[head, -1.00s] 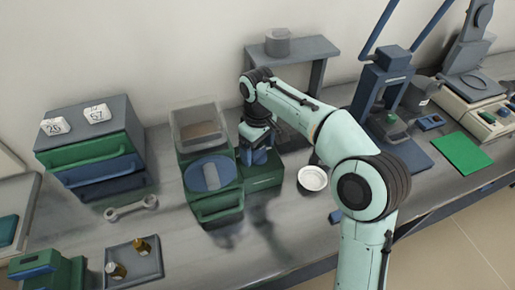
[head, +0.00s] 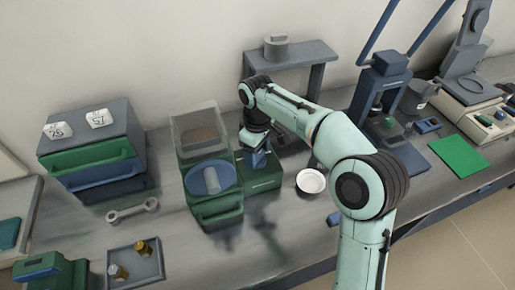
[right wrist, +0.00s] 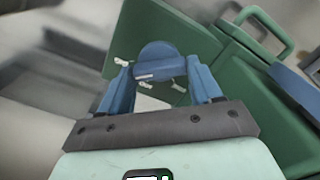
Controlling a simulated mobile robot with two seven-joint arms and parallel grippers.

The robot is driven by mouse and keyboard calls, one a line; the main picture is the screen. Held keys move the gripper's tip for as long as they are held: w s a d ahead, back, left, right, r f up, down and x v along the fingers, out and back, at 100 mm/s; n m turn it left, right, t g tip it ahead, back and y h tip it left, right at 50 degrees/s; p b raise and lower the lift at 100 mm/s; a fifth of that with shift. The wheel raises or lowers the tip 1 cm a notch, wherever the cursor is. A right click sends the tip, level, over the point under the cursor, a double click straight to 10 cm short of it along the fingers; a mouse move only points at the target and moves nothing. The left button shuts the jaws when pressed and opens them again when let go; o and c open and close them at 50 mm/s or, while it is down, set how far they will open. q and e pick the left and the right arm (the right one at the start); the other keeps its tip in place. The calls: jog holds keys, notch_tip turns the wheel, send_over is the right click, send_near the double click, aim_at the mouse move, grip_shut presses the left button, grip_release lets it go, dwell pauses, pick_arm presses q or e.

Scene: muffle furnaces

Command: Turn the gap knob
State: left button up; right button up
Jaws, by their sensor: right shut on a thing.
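In the right wrist view a round blue knob (right wrist: 160,62) with a pale mark on its bar sits on a green panel (right wrist: 205,50). Small white marks stand around the knob. My right gripper (right wrist: 160,75) has its two blue fingers on either side of the knob and is shut on it. In the head view my right gripper (head: 256,158) reaches down to the green box (head: 262,183) beside the furnace; the knob is hidden there. I take this knob for the gap knob, though no label is readable. My left gripper is out of view.
The green furnace (head: 215,212) with a clear-sided top stands left of the box. A white dish (head: 311,181) lies close on the right. A small grey table (head: 300,52) stands behind. A wrench (head: 132,209) and a tray (head: 140,272) lie at left.

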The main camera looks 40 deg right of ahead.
jog(key=n+p, duration=0.2)
jog(key=n, duration=0.1)
jog(key=shift+r+n+p, duration=0.2)
jog(key=shift+n+p, duration=0.1)
jog(key=shift+p, duration=0.1)
jog(key=n+p, duration=0.2)
jog(key=n, duration=0.1)
jog(key=shift+f+n+p, duration=0.1)
jog(key=shift+n+p, duration=0.75)
jog(key=shift+n, duration=0.85)
jog(key=o, duration=1.1)
jog(key=shift+c, duration=0.2)
